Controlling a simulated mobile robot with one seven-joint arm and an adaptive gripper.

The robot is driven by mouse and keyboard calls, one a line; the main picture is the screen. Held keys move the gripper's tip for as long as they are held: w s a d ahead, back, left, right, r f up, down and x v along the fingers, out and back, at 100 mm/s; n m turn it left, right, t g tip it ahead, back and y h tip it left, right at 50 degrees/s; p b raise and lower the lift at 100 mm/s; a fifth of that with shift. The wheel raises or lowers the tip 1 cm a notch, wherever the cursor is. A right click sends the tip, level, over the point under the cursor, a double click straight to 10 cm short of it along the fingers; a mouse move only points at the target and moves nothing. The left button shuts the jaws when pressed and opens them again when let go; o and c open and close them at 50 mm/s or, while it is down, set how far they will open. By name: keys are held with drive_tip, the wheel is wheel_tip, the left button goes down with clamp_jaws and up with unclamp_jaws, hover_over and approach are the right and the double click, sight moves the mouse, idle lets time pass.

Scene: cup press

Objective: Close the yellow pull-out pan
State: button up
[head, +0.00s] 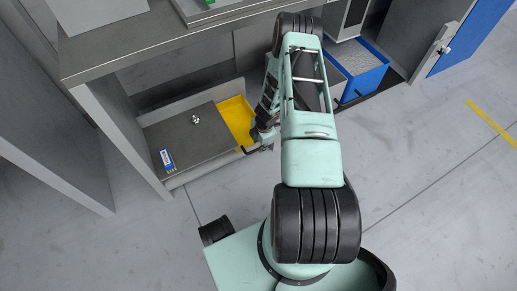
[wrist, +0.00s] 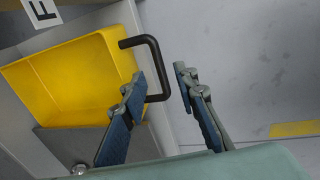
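The yellow pan (head: 236,118) is pulled out from the low grey unit under the bench. It is empty and fills the left of the wrist view (wrist: 70,82). Its black bar handle (wrist: 158,62) is on its right side in that view. My gripper (wrist: 159,74) is open, its two fingers apart. The handle's outer bar shows between the fingertips; whether a finger touches it I cannot tell. In the head view my gripper (head: 264,136) is beside the pan's front edge, partly hidden by my arm.
A grey plate (head: 185,138) beside the pan carries a small blue and white box (head: 167,160) and a metal knob (head: 195,119). The bench top (head: 130,42) overhangs from above. A blue bin (head: 360,75) stands to the right. The floor in front is clear.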

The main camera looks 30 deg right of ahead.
drive_tip(key=f, duration=0.2)
drive_tip(key=w+f+b, duration=0.1)
drive_tip(key=f, duration=0.1)
drive_tip(key=shift+c, duration=0.4)
clamp_jaws()
